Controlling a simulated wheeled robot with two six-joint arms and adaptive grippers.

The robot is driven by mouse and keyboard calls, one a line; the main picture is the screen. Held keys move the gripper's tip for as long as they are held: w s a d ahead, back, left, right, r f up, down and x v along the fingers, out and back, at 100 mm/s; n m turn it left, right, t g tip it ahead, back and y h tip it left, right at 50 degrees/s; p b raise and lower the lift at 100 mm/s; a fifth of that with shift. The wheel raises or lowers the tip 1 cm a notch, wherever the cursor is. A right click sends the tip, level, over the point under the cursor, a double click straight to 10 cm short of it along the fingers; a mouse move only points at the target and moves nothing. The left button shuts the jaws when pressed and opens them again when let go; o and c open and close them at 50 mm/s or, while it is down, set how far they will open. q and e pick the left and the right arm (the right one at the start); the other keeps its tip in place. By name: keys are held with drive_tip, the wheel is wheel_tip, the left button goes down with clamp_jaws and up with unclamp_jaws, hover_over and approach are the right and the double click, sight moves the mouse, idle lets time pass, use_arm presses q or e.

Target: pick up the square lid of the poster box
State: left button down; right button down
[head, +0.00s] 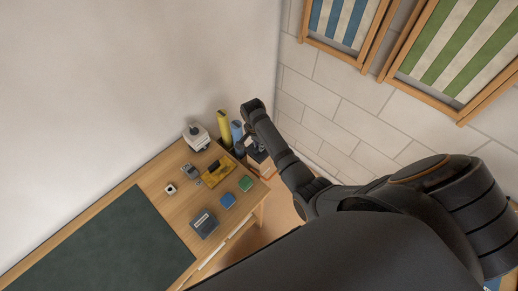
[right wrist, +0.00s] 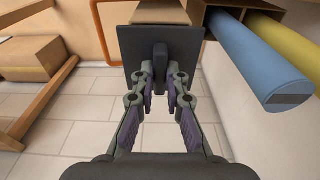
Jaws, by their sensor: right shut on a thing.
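The square lid (right wrist: 133,48) is a flat dark plate with an upright knob, seen in the right wrist view. My right gripper (right wrist: 161,78) is shut on that knob, with a fingertip on each side. The brown poster box (right wrist: 197,12) shows partly behind the lid at the top, with an open compartment holding a blue tube (right wrist: 258,62) and a yellow tube (right wrist: 288,40). The lid hides part of the box, so I cannot tell the gap between them. In the head view my right gripper (head: 256,143) is small and dark beside the tubes. My left gripper is out of view.
A wooden table (head: 160,185) with a dark green mat (head: 105,250) stands left of my right arm. It carries a yellow tool (head: 216,173), a grey-white device (head: 196,137), a dark box (head: 204,223) and small blue and green blocks. Walls rise behind and to the right.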

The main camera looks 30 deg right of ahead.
drive_tip(key=s+r+p, duration=0.7)
drive_tip(key=s+r, duration=0.7)
drive_tip(key=r, duration=0.2)
drive_tip(key=shift+d, duration=0.3)
idle(0.7)
